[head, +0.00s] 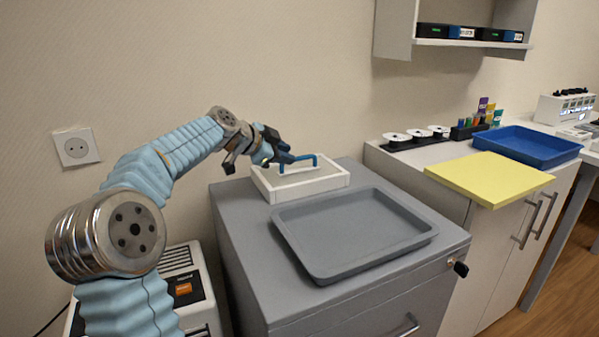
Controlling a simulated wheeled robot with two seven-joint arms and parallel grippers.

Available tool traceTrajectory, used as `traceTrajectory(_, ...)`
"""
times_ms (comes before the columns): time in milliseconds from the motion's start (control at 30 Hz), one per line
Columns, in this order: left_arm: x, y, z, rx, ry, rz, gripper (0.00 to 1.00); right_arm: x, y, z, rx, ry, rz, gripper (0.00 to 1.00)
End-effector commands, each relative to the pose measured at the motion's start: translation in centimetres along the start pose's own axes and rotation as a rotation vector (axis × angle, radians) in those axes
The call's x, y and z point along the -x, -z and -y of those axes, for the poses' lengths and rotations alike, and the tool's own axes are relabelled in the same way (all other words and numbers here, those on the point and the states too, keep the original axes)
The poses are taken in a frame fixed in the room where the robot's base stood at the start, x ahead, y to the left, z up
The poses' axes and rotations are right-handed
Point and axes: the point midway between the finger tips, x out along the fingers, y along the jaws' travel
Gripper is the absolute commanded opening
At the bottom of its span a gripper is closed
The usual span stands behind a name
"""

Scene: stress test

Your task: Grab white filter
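The white filter (322,184) is a shallow white-framed box with a blue handle (313,161) on top. It lies at the back of the grey cabinet, behind the grey tray. My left gripper (289,158) reaches in from the left, above the filter's back left part, with its tip at the left end of the handle. I cannot tell whether its fingers are apart or closed on the handle. The filter appears to rest flat on the cabinet. My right gripper is not in view.
A grey tray (352,232), empty, covers most of the grey cabinet top (245,215) in front of the filter. The wall is close behind.

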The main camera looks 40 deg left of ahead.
Motion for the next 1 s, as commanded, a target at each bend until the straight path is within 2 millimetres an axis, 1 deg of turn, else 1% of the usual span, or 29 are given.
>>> traceTrajectory(133, -1.3, 0.0, 0.2, 0.003, -0.003, -0.002, 0.27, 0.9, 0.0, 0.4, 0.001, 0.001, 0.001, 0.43)
traceTrajectory(233, -3.0, -0.2, 0.4, 0.002, -0.004, -0.003, 0.27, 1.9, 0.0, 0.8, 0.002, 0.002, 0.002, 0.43)
traceTrajectory(300, -4.1, -0.3, 0.4, 0.001, -0.003, -0.003, 0.27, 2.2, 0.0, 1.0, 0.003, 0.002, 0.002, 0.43)
traceTrajectory(400, -5.2, -0.4, 0.3, 0.0, -0.002, -0.001, 0.27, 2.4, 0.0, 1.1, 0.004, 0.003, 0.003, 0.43)
traceTrajectory(633, -5.5, -0.6, 0.2, 0.0, 0.001, 0.0, 0.27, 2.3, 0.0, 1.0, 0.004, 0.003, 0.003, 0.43)
traceTrajectory(667, -5.5, -0.6, 0.2, 0.0, 0.001, 0.0, 0.25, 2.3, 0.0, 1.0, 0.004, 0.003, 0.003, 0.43)
traceTrajectory(800, -5.5, -0.6, 0.2, 0.0, 0.001, 0.0, 0.04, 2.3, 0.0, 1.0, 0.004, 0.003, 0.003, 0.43)
traceTrajectory(833, -5.5, -0.6, 0.2, 0.0, 0.001, 0.0, 0.0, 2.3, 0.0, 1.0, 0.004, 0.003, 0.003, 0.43)
traceTrajectory(1000, -5.5, -0.6, 0.2, 0.0, 0.001, 0.0, 0.0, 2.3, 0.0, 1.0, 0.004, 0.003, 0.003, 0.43)
